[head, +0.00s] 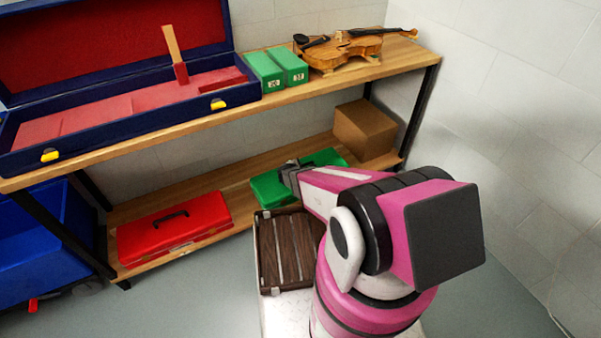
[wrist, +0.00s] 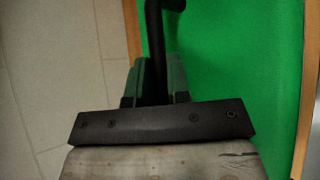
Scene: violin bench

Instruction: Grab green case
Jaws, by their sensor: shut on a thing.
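The green case (head: 272,188) lies on the lower wooden shelf, between the red case and the cardboard box. It fills much of the wrist view (wrist: 240,60), with its black handle (wrist: 155,50) at the left edge of the green face. My gripper (head: 290,170) is at the case, partly hiding its middle. In the wrist view my gripper's fingers (wrist: 158,82) are shut on the black handle, one on each side of it. The case still appears to rest on the shelf.
A red case (head: 175,228) lies left on the lower shelf, a cardboard box (head: 365,130) right. The upper shelf holds an open blue violin case (head: 130,128), green boxes (head: 275,70) and a violin (head: 345,50). A blue bin (head: 40,240) stands left. A dark slatted crate (head: 268,262) is beside my arm.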

